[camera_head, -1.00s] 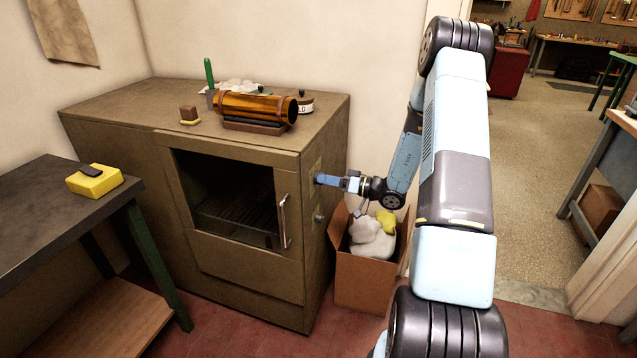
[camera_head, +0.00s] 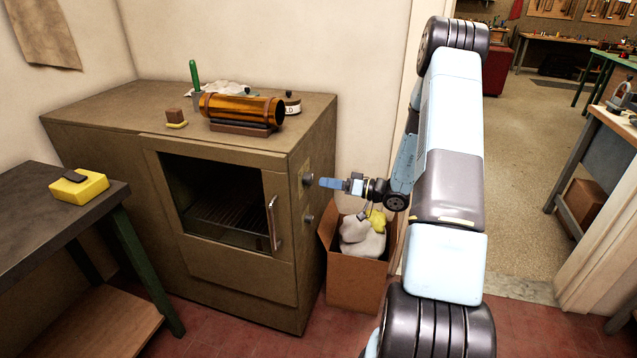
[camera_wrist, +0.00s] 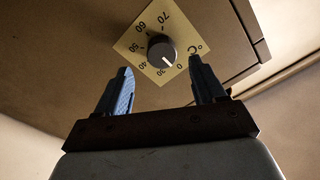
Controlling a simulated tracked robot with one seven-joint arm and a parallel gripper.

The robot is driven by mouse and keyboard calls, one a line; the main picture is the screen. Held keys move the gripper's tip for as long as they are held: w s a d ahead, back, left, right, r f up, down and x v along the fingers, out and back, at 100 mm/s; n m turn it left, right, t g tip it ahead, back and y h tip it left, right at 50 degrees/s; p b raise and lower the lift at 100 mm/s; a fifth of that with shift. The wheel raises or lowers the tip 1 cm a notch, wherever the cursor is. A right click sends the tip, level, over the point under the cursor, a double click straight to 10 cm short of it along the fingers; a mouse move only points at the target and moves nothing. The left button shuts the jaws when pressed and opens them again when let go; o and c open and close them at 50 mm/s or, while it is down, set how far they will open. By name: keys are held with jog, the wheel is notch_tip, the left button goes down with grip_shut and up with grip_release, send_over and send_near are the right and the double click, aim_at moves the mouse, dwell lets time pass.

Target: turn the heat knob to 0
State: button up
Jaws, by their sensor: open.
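The heat knob (camera_head: 308,180) is the upper of two round knobs on the right side of the brown oven (camera_head: 120,160). My gripper (camera_head: 322,183) is just right of the knob with a small gap. In the wrist view my gripper (camera_wrist: 160,68) is open and empty, its blue fingers apart below the knob, one towards each side.
A lower knob (camera_head: 309,219) is beneath the heat knob. The oven door handle (camera_head: 272,224) sticks out at the front. A cardboard box (camera_head: 352,285) with white and yellow stuff stands below my gripper. An amber cylinder (camera_head: 240,108) lies on the oven top.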

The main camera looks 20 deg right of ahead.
jog(key=v, duration=0.9)
jog(key=shift+d, duration=0.15)
jog(key=s+a+r+n+g+h, duration=0.1)
jog(key=s+a+r+g+h, duration=0.1)
jog(key=s+a+r+g, duration=0.5)
jog(key=s+a+r+g+h, duration=0.2)
jog(key=s+a+r+g, duration=0.25)
jog(key=a+r, duration=0.45)
jog(key=s+r+m+t+h, duration=0.5)
jog(key=s+r+h, duration=0.5)
jog(key=s+r, duration=0.4)
jog(key=shift+s+d+r+t+h, duration=0.4)
jog(key=shift+s+t, duration=0.35)
jog(key=shift+s, duration=0.95)
